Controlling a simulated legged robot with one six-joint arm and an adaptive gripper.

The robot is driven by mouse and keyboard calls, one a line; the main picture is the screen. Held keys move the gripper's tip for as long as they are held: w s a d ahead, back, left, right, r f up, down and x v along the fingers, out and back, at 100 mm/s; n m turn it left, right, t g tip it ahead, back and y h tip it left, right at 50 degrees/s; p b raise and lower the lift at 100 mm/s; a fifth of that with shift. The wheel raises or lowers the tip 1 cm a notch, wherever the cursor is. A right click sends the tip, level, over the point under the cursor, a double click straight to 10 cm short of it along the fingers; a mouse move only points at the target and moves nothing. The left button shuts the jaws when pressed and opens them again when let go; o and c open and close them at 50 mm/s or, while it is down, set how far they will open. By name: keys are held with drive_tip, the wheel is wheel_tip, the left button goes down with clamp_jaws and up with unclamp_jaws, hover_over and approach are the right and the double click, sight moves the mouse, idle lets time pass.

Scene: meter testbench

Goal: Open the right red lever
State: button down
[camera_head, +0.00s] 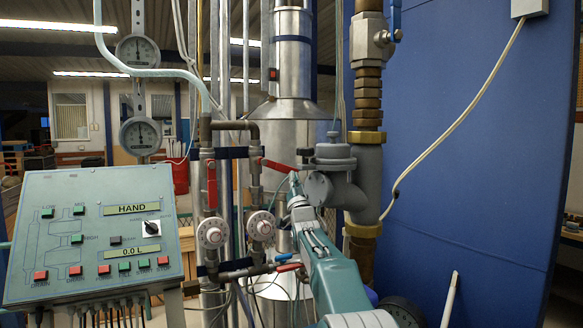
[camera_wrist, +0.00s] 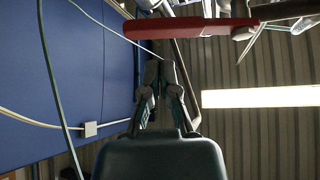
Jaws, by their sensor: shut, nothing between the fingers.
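The right red lever (camera_head: 278,165) sticks out to the right from its valve on the right-hand pipe, close to horizontal and tilted slightly down. In the wrist view the red lever (camera_wrist: 190,27) crosses the top of the picture, beyond my fingertips. My gripper (camera_head: 293,178) is at the lever's free end, just below it in the head view. In the wrist view my gripper (camera_wrist: 160,62) is shut with nothing between the fingers. I cannot tell whether it touches the lever. The left red lever (camera_head: 212,185) hangs vertically along the left-hand pipe.
Two white round dials (camera_head: 212,233) sit below the levers. A lower red lever (camera_head: 288,267) is beside my arm. A grey meter body (camera_head: 335,185) and brass pipework stand close on the right. A control panel (camera_head: 92,235) is at left, and a blue wall (camera_head: 480,150) at right.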

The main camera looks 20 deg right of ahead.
drive_tip(key=shift+x, duration=2.5)
drive_tip(key=shift+f+m+h, duration=0.1)
drive_tip(key=shift+m+h, duration=0.3)
drive_tip(key=shift+a+f+m+g+h, duration=0.85)
drive_tip(key=shift+a+f+m+g, duration=0.25)
drive_tip(key=shift+m, duration=0.75)
drive_tip(key=shift+a+f+m+g+h, duration=0.9)
drive_tip(key=shift+a+f+m, duration=0.25)
drive_tip(key=shift+m, duration=0.75)
drive_tip(key=shift+a+f+m+g+h, duration=0.75)
drive_tip(key=shift+a+f+m+g, duration=0.4)
drive_tip(key=shift+m, duration=0.7)
drive_tip(key=shift+f, duration=0.1)
drive_tip(key=shift+s, duration=0.1)
